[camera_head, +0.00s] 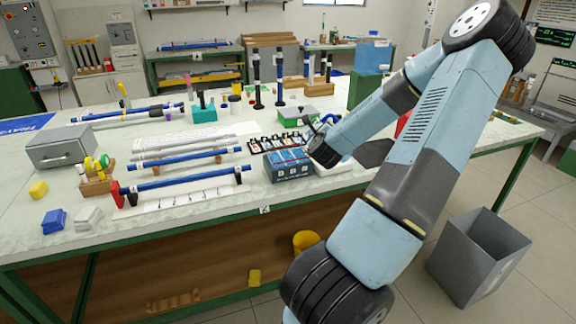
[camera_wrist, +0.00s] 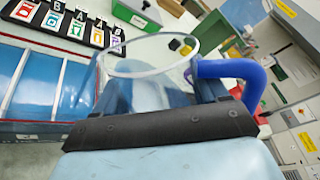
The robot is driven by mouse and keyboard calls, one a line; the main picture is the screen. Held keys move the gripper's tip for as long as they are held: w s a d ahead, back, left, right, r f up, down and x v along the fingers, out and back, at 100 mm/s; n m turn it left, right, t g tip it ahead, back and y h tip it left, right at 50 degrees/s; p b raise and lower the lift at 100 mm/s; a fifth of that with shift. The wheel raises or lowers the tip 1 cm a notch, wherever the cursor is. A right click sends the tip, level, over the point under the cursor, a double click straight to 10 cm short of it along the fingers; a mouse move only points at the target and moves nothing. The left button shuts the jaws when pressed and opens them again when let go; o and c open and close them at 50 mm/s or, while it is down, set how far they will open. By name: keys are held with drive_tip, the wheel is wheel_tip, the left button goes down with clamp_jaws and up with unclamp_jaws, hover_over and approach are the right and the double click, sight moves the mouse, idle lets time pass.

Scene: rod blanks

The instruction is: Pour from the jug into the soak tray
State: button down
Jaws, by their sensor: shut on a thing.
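A clear jug (camera_wrist: 128,92) with a blue handle (camera_wrist: 247,73) fills the middle of the wrist view. My gripper (camera_wrist: 160,127) is shut on the jug; its dark finger bar crosses the jug's near side. The jug's open rim is visible, but I cannot tell how much liquid is inside. A blue compartmented tray (camera_wrist: 30,121), which looks like the soak tray, lies just left of the jug in that view. In the head view the tray (camera_head: 288,174) stands near the table's front edge, with my gripper (camera_head: 321,152) at its right; the jug is not clearly visible there.
A rack of lettered cards (camera_wrist: 70,24) stands behind the tray. Blue rods on stands (camera_head: 190,180) lie to the left. A green box (camera_head: 298,116) and upright dark rods (camera_head: 257,80) stand farther back. A grey bin (camera_head: 478,255) is on the floor at right.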

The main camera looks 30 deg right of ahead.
drive_tip(key=shift+w+f+n+g, duration=0.1)
drive_tip(key=shift+f+n+g, duration=0.2)
drive_tip(key=shift+f+n, duration=0.45)
idle(1.8)
drive_tip(key=shift+w+a+r+n+g+h, duration=0.1)
drive_tip(key=shift+a+r+n+g+h, duration=0.1)
drive_tip(key=shift+r+n, duration=0.4)
drive_tip(key=shift+w+a+r+n+g+h, duration=0.1)
drive_tip(key=shift+r+n+h, duration=0.1)
drive_tip(key=shift+n, duration=0.65)
idle(3.2)
idle(0.8)
